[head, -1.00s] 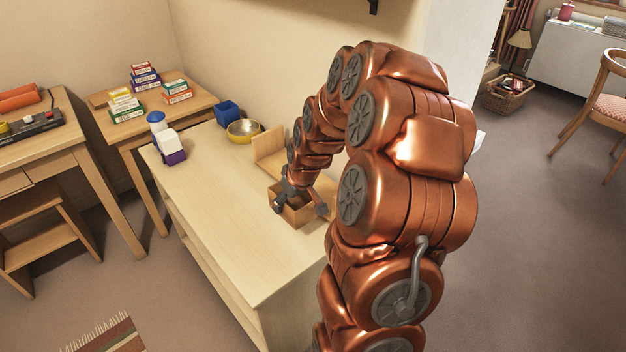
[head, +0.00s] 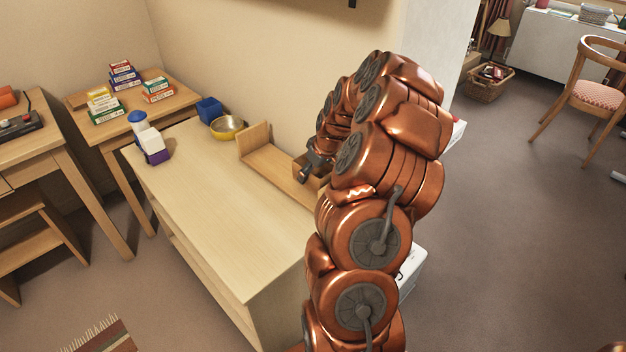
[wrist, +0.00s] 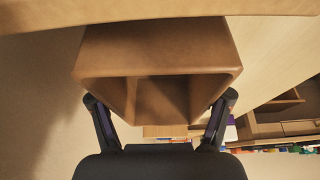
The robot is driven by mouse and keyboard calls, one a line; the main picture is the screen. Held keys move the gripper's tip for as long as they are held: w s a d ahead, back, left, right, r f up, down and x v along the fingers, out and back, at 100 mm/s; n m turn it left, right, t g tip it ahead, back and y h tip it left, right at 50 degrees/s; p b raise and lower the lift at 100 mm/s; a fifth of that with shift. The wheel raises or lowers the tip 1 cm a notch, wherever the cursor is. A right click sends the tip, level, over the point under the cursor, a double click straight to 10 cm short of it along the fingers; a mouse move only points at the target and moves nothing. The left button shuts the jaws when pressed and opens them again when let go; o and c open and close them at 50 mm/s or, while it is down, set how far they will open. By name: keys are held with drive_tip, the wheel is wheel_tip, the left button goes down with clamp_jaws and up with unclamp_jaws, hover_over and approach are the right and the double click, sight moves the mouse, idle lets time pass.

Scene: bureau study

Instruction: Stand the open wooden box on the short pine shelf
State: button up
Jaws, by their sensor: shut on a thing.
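The open wooden box (head: 317,184) is brown and partly hidden behind my arm in the head view. My gripper (head: 309,170) is shut on it. In the wrist view the box (wrist: 155,45) fills the space between my two fingers (wrist: 163,125), with its hollow inside showing. The short pine shelf (head: 270,162), a low board with an upright end at its left, lies on the long pale cabinet. The box is over the shelf's right part; I cannot tell whether it touches the board. The shelf's right end is hidden by my arm.
The pale cabinet top (head: 215,200) is clear in front. A yellow bowl (head: 227,127), a blue container (head: 208,109) and a white-and-purple block (head: 151,146) stand toward its far left end. A side table (head: 181,98) bears several small boxes.

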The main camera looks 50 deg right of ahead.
drive_tip(key=shift+d+f, duration=0.1)
drive_tip(key=shift+f, duration=1.65)
drive_tip(key=shift+f, duration=0.2)
drive_tip(key=o, duration=1.7)
drive_tip(key=shift+r, duration=0.15)
